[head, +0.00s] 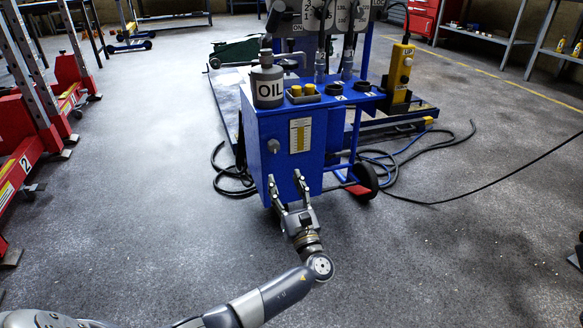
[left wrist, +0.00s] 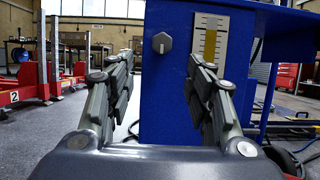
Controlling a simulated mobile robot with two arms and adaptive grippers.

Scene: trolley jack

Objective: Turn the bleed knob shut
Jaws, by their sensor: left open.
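The bleed knob (head: 273,146) is a small grey knob on the front face of a blue cabinet (head: 262,178), left of a yellow level gauge (head: 300,135). In the left wrist view the knob (left wrist: 162,43) shows as a faceted grey knob with nothing over it, above and between the fingers. My left gripper (head: 287,190) is open and empty, in front of the cabinet's lower part and below the knob. It also shows in the left wrist view (left wrist: 160,85), its fingers spread apart. My right gripper is not in view.
An oil bottle (head: 267,84) and a tray of yellow caps (head: 303,94) stand on the cabinet top. A yellow pendant (head: 400,66) stands behind at right. Cables (head: 400,160) lie on the floor to the right. Red lift posts (head: 35,120) stand at left. Floor in front is clear.

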